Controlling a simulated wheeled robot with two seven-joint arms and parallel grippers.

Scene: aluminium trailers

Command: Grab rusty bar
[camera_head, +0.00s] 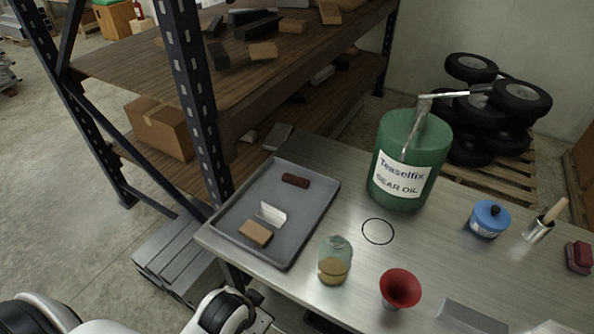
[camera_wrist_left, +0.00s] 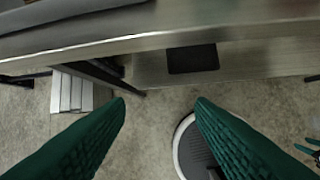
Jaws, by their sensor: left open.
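The rusty bar (camera_head: 295,180) is a short, dark reddish-brown block. It lies near the far end of a grey tray (camera_head: 225,222) on the workbench. In the head view my left arm enters at the bottom left, and its gripper is largely hidden at the bench's near edge. In the left wrist view the green fingers of my left gripper (camera_wrist_left: 160,103) are spread apart with nothing between them. They are over the floor, below the bench edge in the picture, and away from the bar. The bar does not show in that view. My right gripper is not in view.
The tray also holds a tan block (camera_head: 256,233) and a pale angle piece (camera_head: 270,213). A jar (camera_head: 334,262), red funnel (camera_head: 400,288) and green oil can (camera_head: 405,165) stand to its right. A shelf post (camera_head: 195,100) rises beside the tray.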

